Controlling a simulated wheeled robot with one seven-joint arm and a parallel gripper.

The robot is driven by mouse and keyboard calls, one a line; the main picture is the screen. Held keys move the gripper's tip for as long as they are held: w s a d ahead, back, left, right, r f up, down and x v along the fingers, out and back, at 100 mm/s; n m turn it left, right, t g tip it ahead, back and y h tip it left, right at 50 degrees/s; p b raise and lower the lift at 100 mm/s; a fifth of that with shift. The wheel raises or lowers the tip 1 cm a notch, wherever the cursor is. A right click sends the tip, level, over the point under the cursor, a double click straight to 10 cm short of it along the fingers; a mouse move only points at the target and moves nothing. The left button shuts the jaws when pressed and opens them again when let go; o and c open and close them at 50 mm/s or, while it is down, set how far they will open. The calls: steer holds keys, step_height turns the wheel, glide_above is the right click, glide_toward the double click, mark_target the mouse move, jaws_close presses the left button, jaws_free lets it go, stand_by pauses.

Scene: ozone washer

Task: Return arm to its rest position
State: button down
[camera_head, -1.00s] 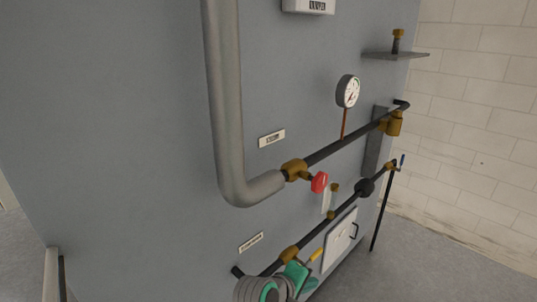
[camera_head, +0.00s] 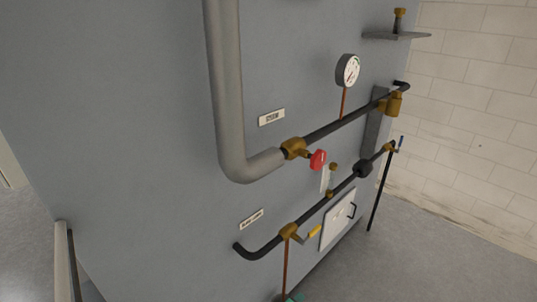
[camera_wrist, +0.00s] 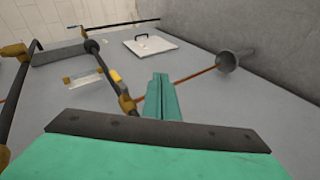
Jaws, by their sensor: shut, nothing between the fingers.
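My gripper (camera_wrist: 161,82) shows in the wrist view as two green fingers pressed together, with nothing between them. Its tips are beside the lower brass valve (camera_wrist: 127,103) with the yellow handle (camera_wrist: 116,76), and I cannot tell the exact gap. In the head view only a small green part of my arm's end (camera_head: 291,298) shows at the bottom edge, below that valve (camera_head: 290,231). The rest of my arm is out of the head view.
A grey wall panel (camera_head: 130,130) carries black pipes, a thick grey pipe (camera_head: 229,90), a gauge (camera_head: 348,70) and a red-handled valve (camera_head: 318,160). A white hatch (camera_head: 338,225) is at right. A copper pipe leads to a grey funnel (camera_wrist: 233,60). Open floor (camera_head: 405,255) lies right.

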steer(key=s+a+f+m+t+y, duration=0.1)
steer(key=s+a+f+y, duration=0.15)
steer(key=s, duration=0.55)
steer(key=s+a+f+m+t+y, duration=0.2)
steer(key=s+a+f, duration=0.2)
steer(key=s, duration=0.5)
steer(key=s+a+r+m+t, duration=0.1)
steer(key=s+r+m, duration=0.2)
steer(key=s, duration=0.5)
steer(key=s+a+r+m+t+y, duration=0.1)
steer(key=s+r+m, duration=0.1)
steer(key=s+r, duration=0.3)
steer(key=s, duration=0.4)
steer(key=shift+m, duration=0.4)
